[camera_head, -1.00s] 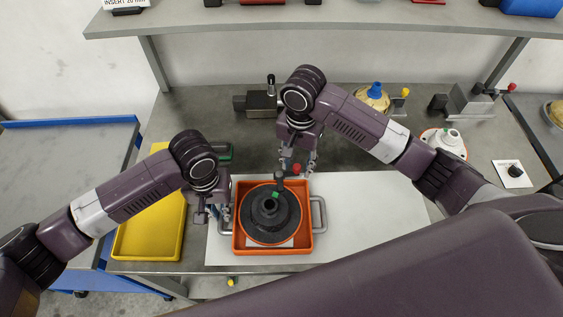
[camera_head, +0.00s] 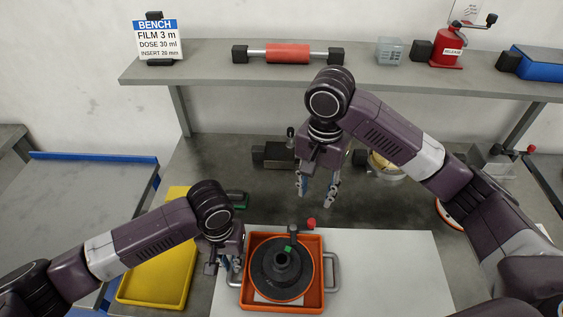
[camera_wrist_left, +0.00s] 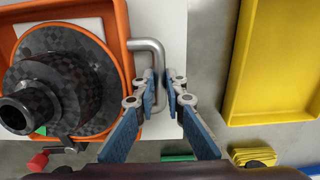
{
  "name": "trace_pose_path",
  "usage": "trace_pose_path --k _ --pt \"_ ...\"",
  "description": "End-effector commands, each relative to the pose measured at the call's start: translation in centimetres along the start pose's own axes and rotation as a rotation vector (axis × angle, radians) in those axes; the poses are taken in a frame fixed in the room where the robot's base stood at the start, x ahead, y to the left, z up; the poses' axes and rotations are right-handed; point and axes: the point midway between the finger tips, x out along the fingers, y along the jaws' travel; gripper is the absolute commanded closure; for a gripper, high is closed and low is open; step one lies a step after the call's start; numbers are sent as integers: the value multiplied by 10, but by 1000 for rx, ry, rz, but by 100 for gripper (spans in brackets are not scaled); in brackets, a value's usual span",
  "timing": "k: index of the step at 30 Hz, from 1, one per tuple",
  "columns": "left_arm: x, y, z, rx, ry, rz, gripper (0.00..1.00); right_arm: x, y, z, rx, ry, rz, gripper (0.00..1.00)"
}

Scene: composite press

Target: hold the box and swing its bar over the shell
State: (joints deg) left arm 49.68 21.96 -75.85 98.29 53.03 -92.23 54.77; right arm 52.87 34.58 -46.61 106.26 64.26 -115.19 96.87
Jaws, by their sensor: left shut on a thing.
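The orange box (camera_head: 248,296) sits on a white mat with a grey handle on each side. A round black shell (camera_head: 272,283) with a raised hub lies inside, on an orange ring. The dark bar (camera_head: 292,231) with a red knob (camera_head: 311,224) stands at the box's back edge. A green piece (camera_head: 289,248) shows over the shell's back part. My left gripper (camera_head: 233,265) is shut on the left handle, which shows between its fingers in the left wrist view (camera_wrist_left: 156,46). My right gripper (camera_head: 317,194) is open and empty, above and behind the box, apart from the knob.
A yellow tray (camera_head: 150,287) lies left of the white mat (camera_head: 400,270). The mat is clear to the right of the box. A dark block device (camera_head: 272,155) stands behind. A shelf (camera_head: 220,72) with a sign, red roller and red dispenser spans the back.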

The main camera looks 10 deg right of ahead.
Motion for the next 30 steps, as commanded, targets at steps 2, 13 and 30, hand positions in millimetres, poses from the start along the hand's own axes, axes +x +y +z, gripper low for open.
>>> trace_pose_path --k 2,13,30 --pt "0 0 -1 -1 2 1 100 0 0 0 0 0 0 63" --pt "-1 0 -1 -1 2 1 100 0 0 0 0 0 0 63" --pt "-4 1 0 1 1 2 69 0 0 0 0 0 0 63"
